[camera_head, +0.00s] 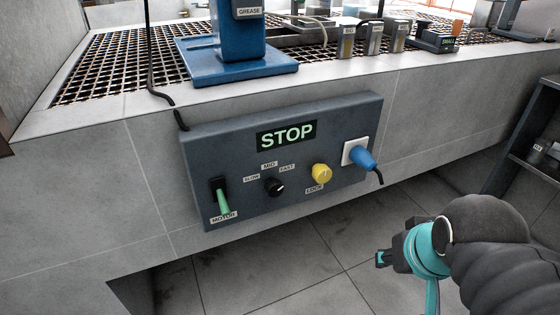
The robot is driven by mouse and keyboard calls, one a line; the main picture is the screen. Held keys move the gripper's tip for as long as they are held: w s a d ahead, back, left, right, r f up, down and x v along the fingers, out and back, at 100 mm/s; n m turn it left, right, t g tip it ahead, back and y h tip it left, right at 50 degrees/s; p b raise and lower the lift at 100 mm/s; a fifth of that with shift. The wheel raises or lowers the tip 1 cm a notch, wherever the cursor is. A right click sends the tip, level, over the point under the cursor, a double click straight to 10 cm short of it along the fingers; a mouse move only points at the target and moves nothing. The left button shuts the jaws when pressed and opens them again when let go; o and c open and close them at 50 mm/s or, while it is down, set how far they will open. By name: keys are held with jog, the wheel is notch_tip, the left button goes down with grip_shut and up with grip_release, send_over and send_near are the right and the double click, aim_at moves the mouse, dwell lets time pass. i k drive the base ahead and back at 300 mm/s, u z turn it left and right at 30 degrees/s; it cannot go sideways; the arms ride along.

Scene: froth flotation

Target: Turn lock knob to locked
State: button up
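The lock knob (321,174) is a round yellow knob on the right half of the dark grey control panel (225,155). A small label reading LOCK (314,189) sits just below it. A mark on the knob's face is too small to tell its setting surely. My gripper (384,258) is at the lower right, below and right of the knob, clear of the panel. It is small and partly turned away, so its fingers' opening cannot be told. Nothing is seen held in it.
The panel also has a STOP display (286,135), a green motor lever (223,202), a black speed knob (275,187) and a blue plug (361,158) close right of the yellow knob. A dark shelf (528,140) stands at right. Space before the panel looks clear.

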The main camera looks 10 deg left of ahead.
aim_at(321, 173)
jog(key=u, duration=0.35)
jog(key=k, duration=1.05)
jog(key=u, duration=0.05)
